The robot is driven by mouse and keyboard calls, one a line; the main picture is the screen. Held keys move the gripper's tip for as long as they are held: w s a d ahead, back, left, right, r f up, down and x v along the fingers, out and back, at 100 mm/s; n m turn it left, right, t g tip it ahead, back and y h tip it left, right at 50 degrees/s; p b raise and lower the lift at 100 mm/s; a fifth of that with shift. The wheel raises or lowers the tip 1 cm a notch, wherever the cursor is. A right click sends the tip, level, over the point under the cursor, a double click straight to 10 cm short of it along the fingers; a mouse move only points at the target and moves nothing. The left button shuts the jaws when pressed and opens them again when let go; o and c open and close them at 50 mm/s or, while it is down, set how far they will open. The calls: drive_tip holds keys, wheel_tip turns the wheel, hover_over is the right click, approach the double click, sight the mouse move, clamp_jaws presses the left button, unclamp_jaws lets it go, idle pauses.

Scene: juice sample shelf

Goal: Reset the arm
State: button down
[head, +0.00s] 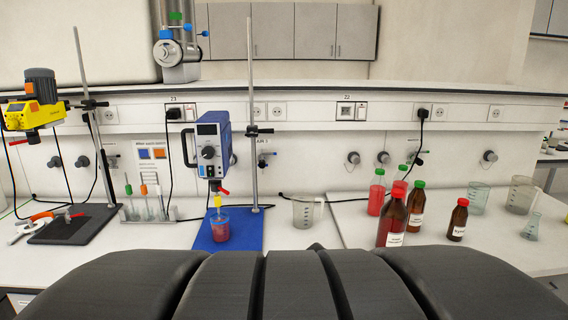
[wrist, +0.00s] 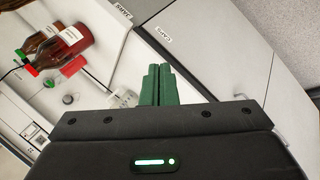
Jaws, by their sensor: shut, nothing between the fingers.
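My gripper (wrist: 157,85) shows in the wrist view with its green fingers closed together and nothing between them. It is apart from the bottles and in front of pale cabinet fronts (wrist: 205,50). In the head view the black segments of my arm (head: 300,285) fill the bottom of the picture, and the gripper itself is hidden there.
On the bench stand a red bottle (head: 391,218), brown bottles (head: 415,212) (head: 457,222), a glass beaker (head: 303,212), and a blue stirrer (head: 209,150) over a cup of red liquid (head: 220,228). A yellow stirrer (head: 35,112) is at left. Bare bench lies around the beaker.

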drive_tip(key=s+d+m+g+h+p, duration=0.1)
drive_tip(key=s+d+m+g, duration=0.1)
drive_tip(key=s, duration=0.5)
drive_tip(key=shift+f, duration=0.4)
